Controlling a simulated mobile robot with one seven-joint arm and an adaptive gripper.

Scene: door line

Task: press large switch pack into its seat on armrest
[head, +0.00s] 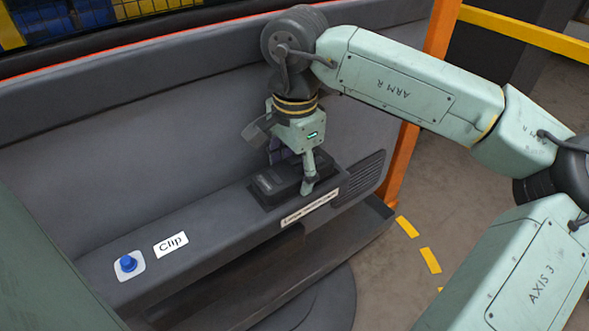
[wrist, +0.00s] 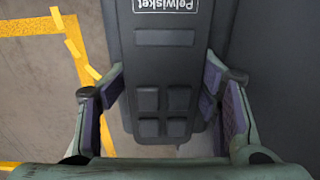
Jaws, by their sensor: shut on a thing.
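The large switch pack is a long black block (head: 274,184) at the far end of the armrest (head: 200,222), above the long printed label there. In the wrist view the pack (wrist: 163,65) shows several square buttons, a flat bar and a "Pelwisket" label. My gripper (head: 288,168) comes down from above with its fingers on both sides of the pack. In the wrist view my gripper's purple-padded fingers (wrist: 164,105) flank its button end. The seat is hidden under the pack, and I cannot tell whether the pack is flush or raised.
A blue clip (head: 127,263) on a white patch and a "Clip" label (head: 171,244) are at the armrest's near end. The grey door panel (head: 130,130) rises behind the armrest. An orange post (head: 404,165) stands to the right. Floor with yellow dashes (head: 429,260) is clear.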

